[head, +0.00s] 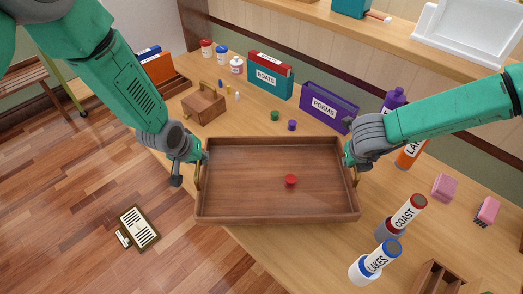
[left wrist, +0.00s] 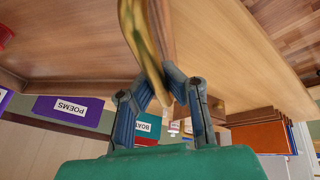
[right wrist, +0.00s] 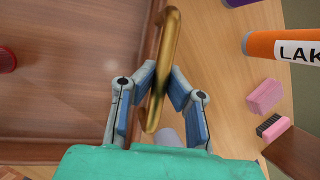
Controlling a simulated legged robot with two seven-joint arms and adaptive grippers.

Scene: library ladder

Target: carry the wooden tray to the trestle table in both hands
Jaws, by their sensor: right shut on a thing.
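The wooden tray (head: 243,187) is a brown rectangle with low walls and a brass handle at each end. A small red round piece (head: 290,180) sits in it, right of the middle. My left gripper (head: 199,159) is shut on the left brass handle (left wrist: 150,40). My right gripper (head: 350,158) is shut on the right brass handle (right wrist: 168,45). The tray looks about level above a wooden tabletop (head: 330,240), its left end past the table's edge. Whether its underside touches is hidden. The table's legs are hidden, so I cannot tell whether it is the trestle table.
Behind the tray stand a small wooden box (head: 204,106), a teal BOATS holder (head: 268,82) and a purple POEMS holder (head: 328,106). A clipboard-like item (head: 138,229) lies on the floor.

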